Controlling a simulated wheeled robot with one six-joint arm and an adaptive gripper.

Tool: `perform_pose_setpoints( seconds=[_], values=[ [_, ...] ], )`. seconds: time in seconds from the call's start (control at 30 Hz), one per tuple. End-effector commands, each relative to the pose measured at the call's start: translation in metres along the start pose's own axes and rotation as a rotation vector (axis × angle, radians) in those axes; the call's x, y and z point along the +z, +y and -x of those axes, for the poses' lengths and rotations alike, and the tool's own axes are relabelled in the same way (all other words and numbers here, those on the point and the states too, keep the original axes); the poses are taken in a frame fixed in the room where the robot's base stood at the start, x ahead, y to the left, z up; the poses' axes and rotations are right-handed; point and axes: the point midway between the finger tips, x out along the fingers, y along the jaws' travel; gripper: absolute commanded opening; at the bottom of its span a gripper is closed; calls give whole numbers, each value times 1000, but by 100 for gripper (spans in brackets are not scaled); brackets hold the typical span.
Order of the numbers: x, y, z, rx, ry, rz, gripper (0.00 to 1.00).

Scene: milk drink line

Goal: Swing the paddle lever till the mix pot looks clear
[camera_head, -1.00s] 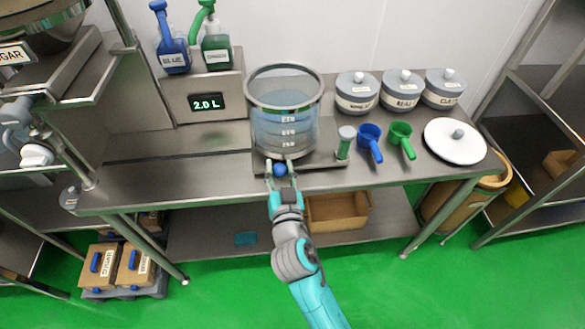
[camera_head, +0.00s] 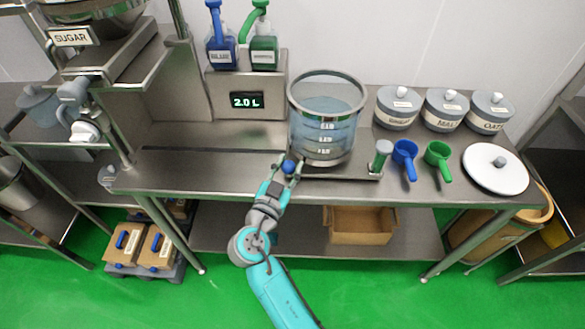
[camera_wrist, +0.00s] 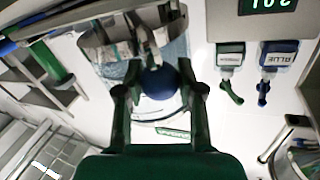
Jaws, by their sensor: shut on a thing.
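The paddle lever's blue ball knob (camera_head: 289,166) is at the pot's front left, near the bench edge. My gripper (camera_head: 287,168) is shut on this knob, with a finger on each side. The wrist view shows the knob (camera_wrist: 158,82) between the fingers, with the pot (camera_wrist: 108,72) behind it. The lever's rod is mostly hidden by the knob and fingers. I cannot tell whether any mix is undissolved.
A dispenser reading 2.0 L (camera_head: 247,101) stands left of the pot, with blue (camera_head: 221,52) and green (camera_head: 264,50) bottles on top.

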Motion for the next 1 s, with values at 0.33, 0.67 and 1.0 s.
perform_pose_setpoints(
  seconds=[0.33,0.67,1.0],
  values=[
    [0,-2,-1,16,2,0,0],
    [0,-2,-1,15,2,0,63],
    [1,-3,6,13,2,1,63]
  ],
)
